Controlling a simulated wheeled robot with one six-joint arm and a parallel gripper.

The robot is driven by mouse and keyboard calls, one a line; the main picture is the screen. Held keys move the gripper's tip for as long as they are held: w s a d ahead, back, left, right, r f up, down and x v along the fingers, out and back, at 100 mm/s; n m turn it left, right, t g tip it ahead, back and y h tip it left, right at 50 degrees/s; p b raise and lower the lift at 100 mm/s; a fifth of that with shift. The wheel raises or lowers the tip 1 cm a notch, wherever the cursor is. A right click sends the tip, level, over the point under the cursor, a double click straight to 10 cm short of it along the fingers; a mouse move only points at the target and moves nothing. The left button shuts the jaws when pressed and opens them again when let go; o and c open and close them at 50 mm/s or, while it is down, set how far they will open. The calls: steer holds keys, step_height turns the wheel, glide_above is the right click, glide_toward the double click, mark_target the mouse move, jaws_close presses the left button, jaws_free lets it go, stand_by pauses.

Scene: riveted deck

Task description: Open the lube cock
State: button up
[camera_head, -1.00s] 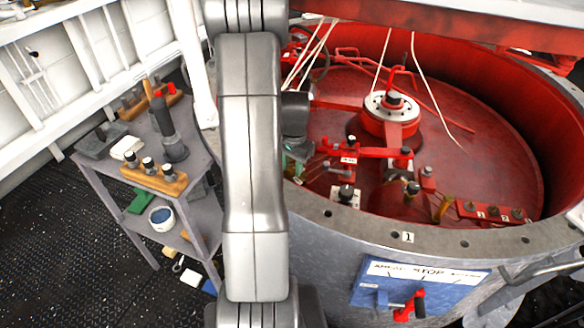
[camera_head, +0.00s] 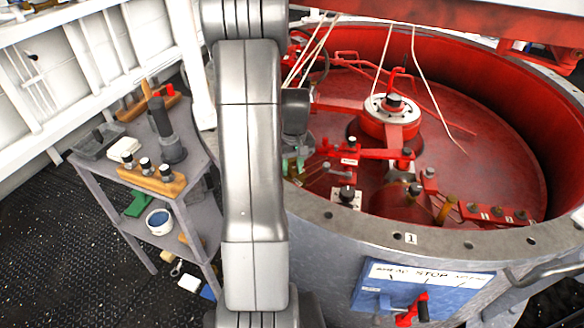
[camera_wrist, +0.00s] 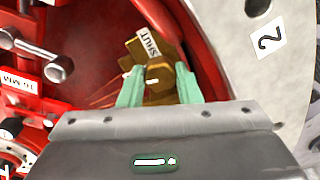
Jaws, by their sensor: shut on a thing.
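A brass cock (camera_wrist: 160,52) with a white tag reading "SHUT" (camera_wrist: 148,43) sits against the red inner wall in the wrist view. My gripper (camera_wrist: 158,84) has pale green fingers, one on each side of the brass part, and is shut on it. In the head view my own arm covers most of the gripper and the cock, so the contact is hidden there. How far the cock is turned cannot be told.
The round red pit has a grey riveted rim (camera_head: 375,235). Red levers (camera_head: 370,153) and a central hub (camera_head: 388,120) stand inside. A blue "STOP" panel (camera_head: 440,285) is on the outer wall. A grey shelf (camera_head: 95,170) with tools stands at the left.

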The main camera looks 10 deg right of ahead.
mark_target(293, 168)
steer(key=shift+n, duration=1.1)
steer(key=shift+w, duration=0.1)
steer(key=o, duration=0.7)
steer(key=shift+r, duration=0.15)
steer(key=r, duration=1.3)
steer(key=shift+d+r, duration=0.3)
steer(key=shift+f, duration=0.1)
